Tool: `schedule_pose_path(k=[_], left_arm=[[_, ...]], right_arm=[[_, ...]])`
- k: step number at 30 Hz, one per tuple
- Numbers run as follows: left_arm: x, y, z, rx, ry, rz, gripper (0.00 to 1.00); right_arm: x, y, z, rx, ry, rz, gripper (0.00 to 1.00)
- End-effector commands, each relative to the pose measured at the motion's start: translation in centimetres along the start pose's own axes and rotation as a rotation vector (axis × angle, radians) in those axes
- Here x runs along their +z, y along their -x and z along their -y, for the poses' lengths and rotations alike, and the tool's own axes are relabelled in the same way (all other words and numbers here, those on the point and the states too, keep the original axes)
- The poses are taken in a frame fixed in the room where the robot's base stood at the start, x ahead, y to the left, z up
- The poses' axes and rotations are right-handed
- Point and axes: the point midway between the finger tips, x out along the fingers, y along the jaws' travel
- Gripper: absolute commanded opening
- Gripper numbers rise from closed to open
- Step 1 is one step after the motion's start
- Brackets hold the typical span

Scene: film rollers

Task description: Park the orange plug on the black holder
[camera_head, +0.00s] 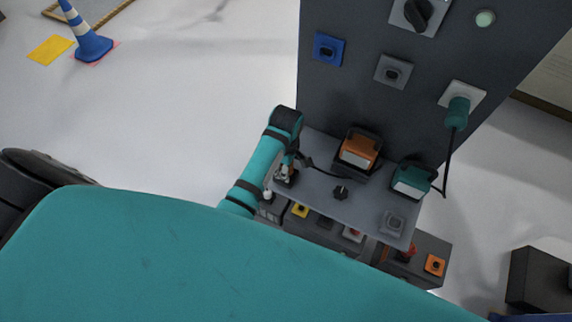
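My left arm reaches in from the left, and its gripper (285,171) is low over the left edge of the grey shelf (315,187). The gripper is small and partly covered by its own wrist, so I cannot tell whether its fingers are open or shut. A dark cord runs from the orange lamp-like device (358,149) toward this gripper. An orange plug is not clearly visible at the cord's end. A dark piece (286,181) lies just under the fingers; I cannot tell whether it is the black holder. My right gripper is not in view.
A black knob (341,192) and a grey socket (393,222) are on the shelf. A teal device (411,181) stands at right; a teal plug (458,111) sits in a white panel socket. Below are yellow (300,210) and orange (435,265) sockets.

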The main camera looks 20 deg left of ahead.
Motion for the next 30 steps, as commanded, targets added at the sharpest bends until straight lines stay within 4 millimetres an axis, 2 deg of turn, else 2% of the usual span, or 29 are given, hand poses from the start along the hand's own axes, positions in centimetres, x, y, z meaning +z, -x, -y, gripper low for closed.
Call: schedule_pose_path(k=[6,27,28,30], left_arm=[[0.0,0.1,0.0,0.001,-0.001,0.000,0.00],[0.0,-1.1,-0.1,0.002,-0.001,-0.001,0.00],[0.0,-1.0,-0.1,0.002,-0.001,-0.001,0.43],[0.0,-1.0,-0.1,0.002,-0.001,-0.001,0.52]], right_arm=[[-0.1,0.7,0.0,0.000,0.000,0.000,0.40],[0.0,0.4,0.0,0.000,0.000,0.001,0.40],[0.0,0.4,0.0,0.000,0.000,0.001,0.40],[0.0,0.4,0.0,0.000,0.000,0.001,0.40]])
